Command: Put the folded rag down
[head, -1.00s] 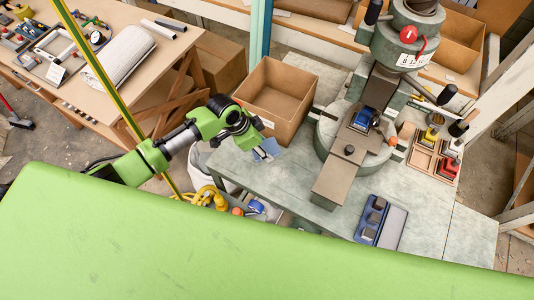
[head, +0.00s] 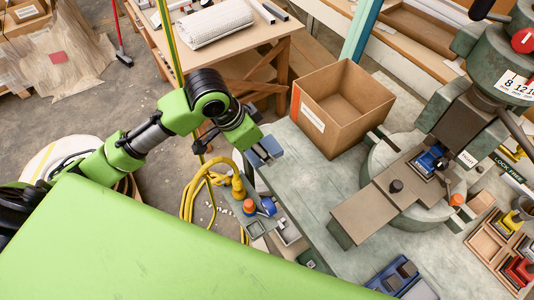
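The folded rag (head: 269,147) is a small blue-grey pad at the end of my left arm. My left gripper (head: 257,151), dark and seen from above, appears closed on it; the fingertips are partly hidden by the wrist. The rag shows over the left edge of the grey-green press table (head: 305,190), left of the cardboard box. Whether it touches the table I cannot tell. My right gripper is not in view.
An open cardboard box (head: 342,108) stands on the table beside the rag. The fly press (head: 425,170) is to the right. A small side shelf (head: 252,226) with an orange-capped bottle and a yellow hose (head: 187,203) are below the gripper. Bare tabletop lies before the box.

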